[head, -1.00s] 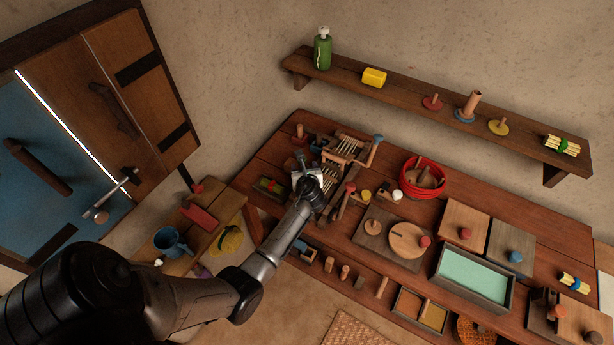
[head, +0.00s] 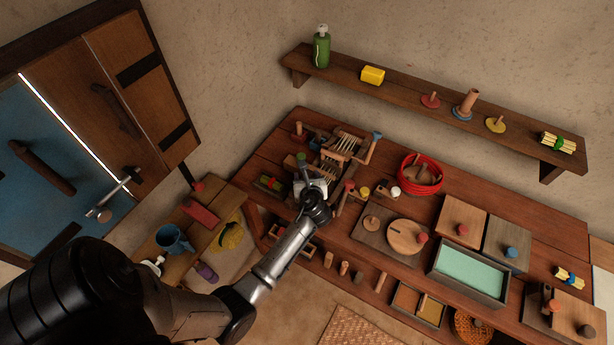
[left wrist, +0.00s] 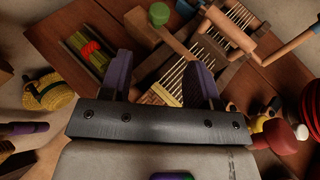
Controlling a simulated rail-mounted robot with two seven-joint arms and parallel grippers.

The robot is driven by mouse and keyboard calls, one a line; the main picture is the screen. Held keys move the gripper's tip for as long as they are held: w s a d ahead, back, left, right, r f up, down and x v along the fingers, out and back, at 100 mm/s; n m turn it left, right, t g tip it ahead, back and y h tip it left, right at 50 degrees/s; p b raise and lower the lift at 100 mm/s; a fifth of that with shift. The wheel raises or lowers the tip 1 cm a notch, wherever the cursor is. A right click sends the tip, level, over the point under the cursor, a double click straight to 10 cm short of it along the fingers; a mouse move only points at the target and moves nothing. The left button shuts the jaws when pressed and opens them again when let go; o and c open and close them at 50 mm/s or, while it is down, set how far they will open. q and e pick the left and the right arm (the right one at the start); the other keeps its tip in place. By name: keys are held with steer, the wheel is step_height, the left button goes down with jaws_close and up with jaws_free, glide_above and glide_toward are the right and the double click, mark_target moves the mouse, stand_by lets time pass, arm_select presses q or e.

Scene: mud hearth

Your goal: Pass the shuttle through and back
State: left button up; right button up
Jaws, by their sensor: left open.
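The small loom (head: 343,146), a wooden frame strung with pale warp threads, stands at the left end of the workbench. It also shows in the left wrist view (left wrist: 218,38). My left gripper (head: 307,180) is over the loom's near left side. In the left wrist view its two purple-lined fingers (left wrist: 163,78) are apart, with a wooden beam and a light woven patch (left wrist: 160,94) visible between them. Nothing is clearly held. I cannot pick out the shuttle for certain. My right gripper is not in view.
A tray (left wrist: 74,42) with green and yellow pieces and a red item lies left of the loom. A green knob (left wrist: 158,14) stands near the beam. A red-handled piece (left wrist: 285,140) and a red coil (head: 422,188) are to the right.

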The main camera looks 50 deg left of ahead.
arm_select(q)
steer(key=w+r+n+b, duration=0.1)
steer(key=w+r+b, duration=0.1)
steer(key=w+r, duration=0.1)
steer(key=w+r+n+t+b, duration=0.1)
steer(key=w+r+b, duration=0.1)
steer(key=w, duration=0.3)
steer(key=w+r+n+b, duration=0.1)
steer(key=w+r+b, duration=0.1)
steer(key=w+r, duration=0.2)
steer(key=shift+a+r+y+b, duration=0.2)
steer(key=shift+r+y+b, duration=0.15)
steer(key=shift+r, duration=0.25)
steer(key=c, duration=0.7)
steer(key=w+b, duration=0.1)
steer(key=w+a+r+n+b, duration=0.1)
steer(key=w+r+n+b, duration=0.1)
steer(key=shift+w+a+r+g, duration=0.1)
steer(key=shift+a+r+g, duration=0.05)
steer(key=shift+a+g, duration=0.15)
jaws_close()
steer(key=n+g+h+b, duration=0.35)
steer(key=n+g, duration=0.45)
steer(key=n, duration=1.3)
glide_above(310, 168)
steer(key=p, duration=0.1)
step_height(310, 168, down, 17)
steer(key=shift+r, duration=0.1)
